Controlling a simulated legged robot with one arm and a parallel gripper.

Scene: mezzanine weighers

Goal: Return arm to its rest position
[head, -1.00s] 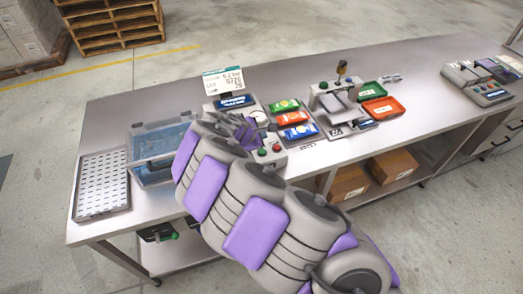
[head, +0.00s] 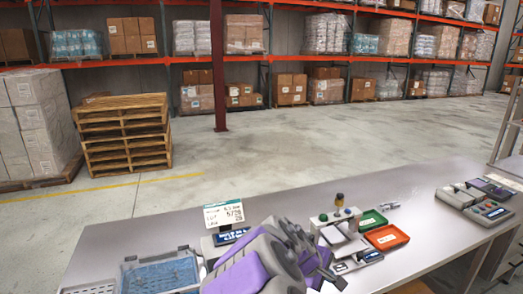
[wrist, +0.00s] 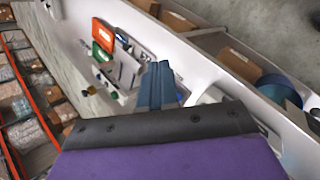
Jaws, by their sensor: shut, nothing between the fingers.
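My arm is grey with purple pads and rises at the bottom middle of the head view, in front of the bench. My gripper (wrist: 158,84) shows in the wrist view as two blue-grey fingers lying together, shut with nothing between them. In the head view its end is folded among the arm links, and the fingertips cannot be made out clearly. The gripper is above the metal bench (head: 330,200) and apart from the things on it.
A weigher with a display sign (head: 223,214) stands left of my arm. A green tray (head: 371,219) and a red tray (head: 387,237) lie right. Stacked pallets (head: 124,134) stand behind the bench; open floor lies beyond.

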